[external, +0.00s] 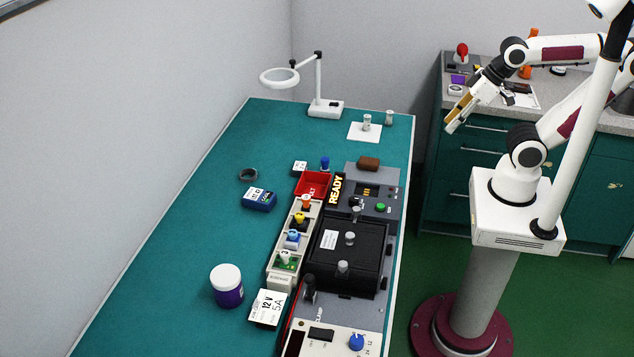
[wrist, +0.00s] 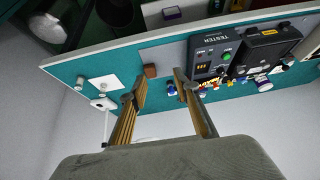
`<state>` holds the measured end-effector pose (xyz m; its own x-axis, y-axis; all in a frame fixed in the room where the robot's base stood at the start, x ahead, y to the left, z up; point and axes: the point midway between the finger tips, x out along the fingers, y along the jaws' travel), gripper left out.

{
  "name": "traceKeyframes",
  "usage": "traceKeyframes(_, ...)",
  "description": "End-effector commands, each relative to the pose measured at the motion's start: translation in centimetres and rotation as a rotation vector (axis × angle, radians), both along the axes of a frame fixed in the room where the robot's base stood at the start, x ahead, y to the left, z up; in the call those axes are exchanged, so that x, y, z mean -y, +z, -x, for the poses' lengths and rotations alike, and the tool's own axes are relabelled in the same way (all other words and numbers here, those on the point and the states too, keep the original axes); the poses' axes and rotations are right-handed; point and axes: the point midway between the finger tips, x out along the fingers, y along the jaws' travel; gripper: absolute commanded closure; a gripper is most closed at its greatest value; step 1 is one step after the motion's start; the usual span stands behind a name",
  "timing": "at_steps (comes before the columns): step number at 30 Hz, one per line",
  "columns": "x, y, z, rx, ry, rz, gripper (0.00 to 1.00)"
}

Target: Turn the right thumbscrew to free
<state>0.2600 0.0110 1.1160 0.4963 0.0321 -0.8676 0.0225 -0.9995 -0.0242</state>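A black box (external: 322,262) sits on the near right part of the teal bench. Two silver knobs stand on its top, one farther back (external: 350,238) and one nearer (external: 342,267); they look like thumbscrews, but I cannot tell which is the right one. My gripper (external: 458,115) is in the air off the bench's right side, well apart from the box. The wrist view shows my gripper (wrist: 157,88) open, its two tan fingers apart with nothing between them.
A grey tester (external: 378,208) with a green button and a "READY" sign adjoin the box. A red bin (external: 313,186), a row of coloured parts, a purple jar (external: 227,285) and a magnifier lamp (external: 324,105) stand on the bench. Its left side is mostly clear.

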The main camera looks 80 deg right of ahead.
Motion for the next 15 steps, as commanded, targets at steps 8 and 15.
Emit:
traceKeyframes(8,-4.4,0.8,-5.6,0.089,0.068,-0.088,0.69)
traceKeyframes(15,-9.2,1.5,-10.9,0.182,0.106,-0.176,0.69)
